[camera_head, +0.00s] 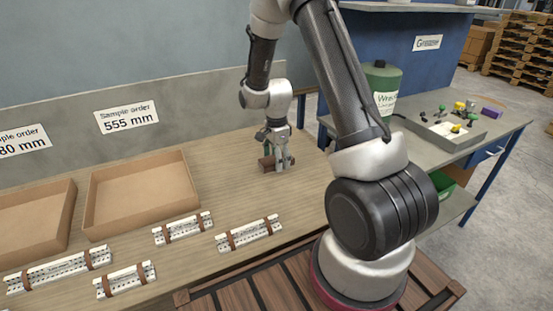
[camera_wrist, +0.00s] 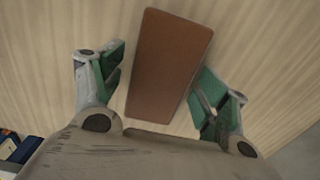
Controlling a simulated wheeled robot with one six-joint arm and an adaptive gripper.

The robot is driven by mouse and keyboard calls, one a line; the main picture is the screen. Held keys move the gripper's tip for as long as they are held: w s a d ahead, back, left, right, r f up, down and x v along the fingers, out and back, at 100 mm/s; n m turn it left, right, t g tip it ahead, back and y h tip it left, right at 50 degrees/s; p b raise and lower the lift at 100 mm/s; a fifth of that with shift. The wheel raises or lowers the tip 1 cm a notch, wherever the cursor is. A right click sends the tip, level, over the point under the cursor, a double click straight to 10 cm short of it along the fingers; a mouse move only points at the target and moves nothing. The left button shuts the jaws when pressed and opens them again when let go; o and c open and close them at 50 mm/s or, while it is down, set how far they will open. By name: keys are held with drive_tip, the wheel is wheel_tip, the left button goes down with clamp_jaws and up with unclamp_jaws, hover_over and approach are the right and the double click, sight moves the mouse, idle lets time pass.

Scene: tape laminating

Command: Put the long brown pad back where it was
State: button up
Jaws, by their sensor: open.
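The long brown pad (camera_wrist: 168,65) lies on the wooden table (camera_head: 310,195), between the two green-lined fingers of my open gripper (camera_wrist: 155,95) in the wrist view. A gap shows between the pad and the left finger; the right finger is very near its edge, and I cannot tell if it touches. In the head view the pad (camera_head: 266,164) shows as a small brown block under my gripper (camera_head: 278,163), partly hidden by the fingers.
Several white strips with brown bands, one of them here (camera_head: 250,233), lie along the table's front. A cardboard tray (camera_head: 180,158) stands at the left below the "555 mm" sign (camera_head: 127,115). A green canister (camera_head: 381,85) and a grey tray of small parts (camera_head: 415,126) are at the right.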

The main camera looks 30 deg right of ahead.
drive_tip(key=s+r+n+t, duration=0.1)
drive_tip(key=s+r+n, duration=0.1)
drive_tip(key=r, duration=0.8)
drive_tip(key=s+r+n, duration=0.2)
drive_tip(key=s+r, duration=0.1)
drive_tip(key=r, duration=0.7)
drive_tip(key=s+r+n+t, duration=0.1)
drive_tip(key=s+r+n, duration=0.4)
drive_tip(key=s, duration=0.6)
drive_tip(key=s+r+n+t, duration=0.2)
drive_tip(key=s+r+n, duration=0.4)
drive_tip(key=s+n, duration=0.3)
drive_tip(key=shift+s, duration=1.25)
